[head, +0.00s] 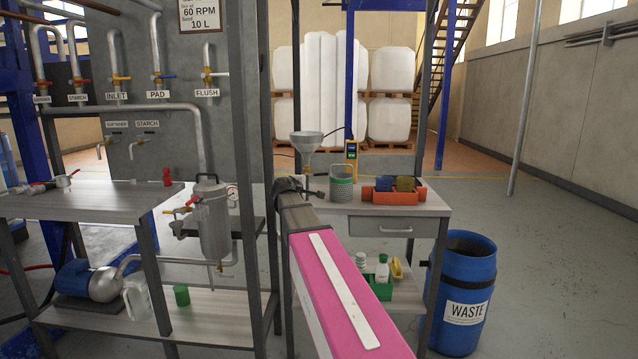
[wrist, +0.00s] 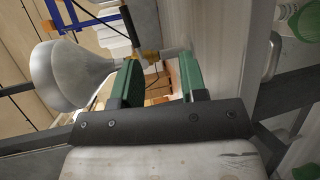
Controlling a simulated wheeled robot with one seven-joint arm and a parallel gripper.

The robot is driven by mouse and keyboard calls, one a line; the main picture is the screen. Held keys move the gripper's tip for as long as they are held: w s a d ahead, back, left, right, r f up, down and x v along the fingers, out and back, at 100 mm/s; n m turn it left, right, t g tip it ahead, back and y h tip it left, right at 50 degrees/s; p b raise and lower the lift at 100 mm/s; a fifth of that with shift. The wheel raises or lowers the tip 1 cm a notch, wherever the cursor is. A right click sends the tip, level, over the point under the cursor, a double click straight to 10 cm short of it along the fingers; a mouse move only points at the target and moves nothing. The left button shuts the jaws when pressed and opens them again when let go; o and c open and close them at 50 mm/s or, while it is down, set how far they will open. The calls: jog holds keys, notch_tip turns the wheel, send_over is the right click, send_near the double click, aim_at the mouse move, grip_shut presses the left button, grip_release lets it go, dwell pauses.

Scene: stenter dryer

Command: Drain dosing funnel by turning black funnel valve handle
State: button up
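The grey dosing funnel (head: 306,140) stands upright over the workbench in the head view, its narrow stem going down behind my gripper. In the wrist view the funnel (wrist: 68,75) lies sideways at the left, with a small brass-coloured valve body (wrist: 151,57) at its stem. My gripper (wrist: 160,68) has two green fingers set apart, with the valve area just beyond and between their tips. Nothing is clearly held. In the head view my gripper (head: 299,189) is at the funnel's lower stem.
On the workbench (head: 425,203) stand a grey-green ribbed container (head: 342,184) and an orange tray (head: 400,196). A blue waste bin (head: 467,285) is at the right. A steel vessel (head: 212,225) and a pipe panel (head: 150,60) stand left.

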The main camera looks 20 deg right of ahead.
aim_at(322, 174)
jog(key=shift+n+t+h, duration=0.3)
jog(key=shift+n+t, duration=0.1)
jog(key=shift+n, duration=0.1)
jog(key=w+d, duration=0.3)
jog(key=w+d+r, duration=0.1)
jog(key=w+d, duration=0.1)
jog(key=w, duration=0.1)
jog(key=w+d+r, duration=0.1)
jog(key=w+d, duration=0.2)
jog(key=shift+d, duration=0.3)
jog(key=shift+s, duration=0.1)
grip_shut()
